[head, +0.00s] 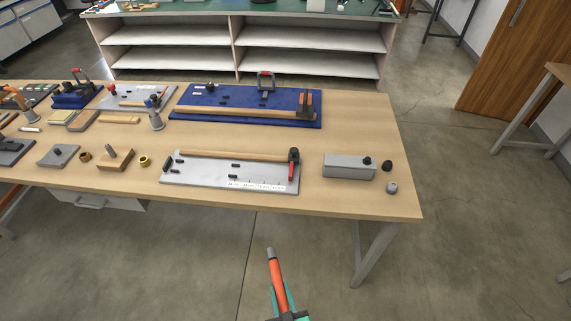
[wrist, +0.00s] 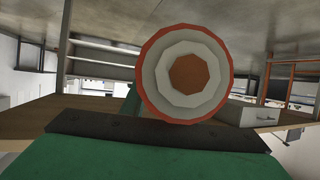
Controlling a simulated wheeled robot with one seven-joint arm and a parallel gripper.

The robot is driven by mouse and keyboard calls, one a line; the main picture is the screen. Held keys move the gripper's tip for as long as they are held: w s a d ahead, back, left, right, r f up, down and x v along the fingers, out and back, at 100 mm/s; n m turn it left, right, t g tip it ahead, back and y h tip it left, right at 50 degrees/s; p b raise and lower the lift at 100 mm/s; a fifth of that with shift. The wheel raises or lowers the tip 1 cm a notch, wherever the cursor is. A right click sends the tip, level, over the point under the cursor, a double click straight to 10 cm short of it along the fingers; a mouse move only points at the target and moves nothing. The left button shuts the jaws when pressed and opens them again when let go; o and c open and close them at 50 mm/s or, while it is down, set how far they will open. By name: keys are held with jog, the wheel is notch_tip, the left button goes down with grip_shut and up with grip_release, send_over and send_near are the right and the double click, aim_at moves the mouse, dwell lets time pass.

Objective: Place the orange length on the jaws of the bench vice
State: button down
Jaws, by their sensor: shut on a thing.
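The orange length (head: 277,272) is a thick cable piece with a grey tip, pointing up and away in front of the table in the head view. My gripper (head: 282,300), with teal fingers, is shut on its lower part at the bottom edge. In the wrist view the length shows end-on (wrist: 188,73), with an orange outer ring, pale layers and a copper-coloured core, above a green finger. I cannot make out the bench vice for certain in either view. My gripper and the length are apart from the table.
The wooden table (head: 380,205) holds a blue board (head: 185,105), a grey board (head: 210,178), a grey box (head: 348,167) with dark knobs near it, and several small tools at left. Shelves (head: 180,37) stand behind.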

aim_at(279, 281)
jog(key=shift+m+h, duration=0.6)
jog(key=shift+h, duration=0.1)
jog(key=x, duration=0.2)
jog(key=r+x, duration=0.1)
jog(key=x, duration=0.1)
jog(key=shift+w+f, duration=0.15)
jog(key=shift+w, duration=0.25)
jog(key=w+d+m+h, duration=0.1)
jog(key=w+d, duration=0.1)
jog(key=w, duration=0.5)
jog(key=shift+w+r+h, duration=0.3)
jog(key=shift+r, duration=0.15)
